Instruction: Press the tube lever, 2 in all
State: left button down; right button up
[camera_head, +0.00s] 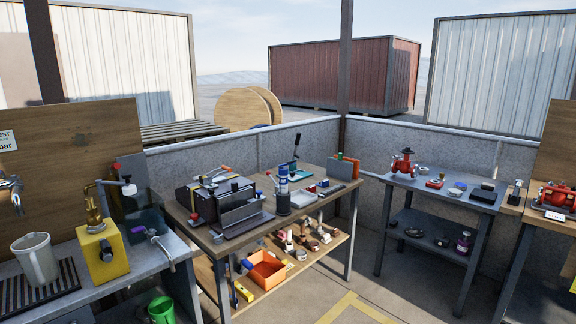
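No part is plainly marked as the tube lever, and I cannot tell which one it is. A teal tool (298,172) with a dark lever (296,143) standing upright is at the back of the middle bench. A yellow block (103,253) with a brass fitting and a bent pipe arm (108,184) stands on the left bench. A small purple-handled valve (140,229) and a metal tap-like piece (163,247) are beside it at the bench edge. Neither of my grippers is in view.
A grey mug (36,260) stands left. A grey table (421,189) with a red valve (403,164) stands right. Floor in front is clear.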

aim_at(290, 163)
jog(key=i+z, duration=0.1)
jog(key=i, duration=0.75)
jog(key=i+j, duration=0.15)
jog(key=i, duration=0.75)
jog(key=i+j+z, duration=0.15)
jog(key=i, duration=0.7)
